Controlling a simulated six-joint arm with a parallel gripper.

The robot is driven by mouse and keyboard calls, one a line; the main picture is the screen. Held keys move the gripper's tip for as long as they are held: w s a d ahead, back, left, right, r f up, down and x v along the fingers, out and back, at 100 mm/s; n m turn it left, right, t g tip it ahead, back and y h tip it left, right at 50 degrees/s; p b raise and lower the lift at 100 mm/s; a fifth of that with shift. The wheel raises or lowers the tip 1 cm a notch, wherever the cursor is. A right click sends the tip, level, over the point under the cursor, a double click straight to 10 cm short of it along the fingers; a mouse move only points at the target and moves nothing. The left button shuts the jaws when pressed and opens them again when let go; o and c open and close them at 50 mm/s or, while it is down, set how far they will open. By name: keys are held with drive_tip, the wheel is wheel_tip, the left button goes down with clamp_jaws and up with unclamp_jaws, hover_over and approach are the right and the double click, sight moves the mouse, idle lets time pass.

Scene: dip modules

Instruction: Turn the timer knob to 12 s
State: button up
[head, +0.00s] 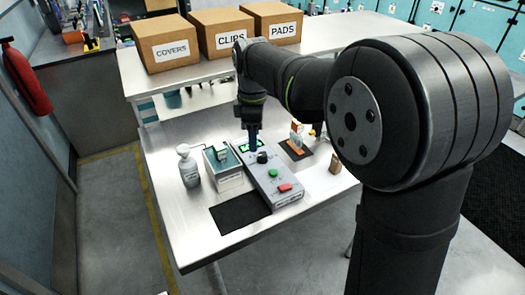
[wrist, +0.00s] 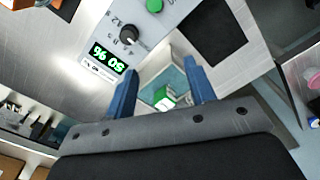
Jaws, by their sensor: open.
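The grey control box (head: 266,180) stands on the steel table. Its black timer knob (head: 262,157) sits between the lit green display and a green button (head: 273,173); a red button (head: 285,187) is at the near end. In the wrist view the knob (wrist: 128,35) has a light pointer mark and printed scale marks around it. The display (wrist: 108,62) shows green digits upside down, too tilted to read surely. My gripper (head: 253,143) points down over the display end of the box. In the wrist view its blue fingers (wrist: 160,68) are apart, empty, and clear of the knob.
A bare dark mat (head: 240,211) lies in front. Cartons (head: 165,45) stand behind.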

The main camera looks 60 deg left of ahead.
sight(262, 154)
drive_tip(key=w+a+r+n, duration=0.4)
drive_tip(key=r+n, duration=0.3)
drive_tip(key=n, duration=0.2)
drive_tip(key=f, duration=1.7)
drive_tip(key=shift+w+d+f, duration=0.2)
drive_tip(key=shift+f, duration=0.15)
drive_tip(key=c, duration=1)
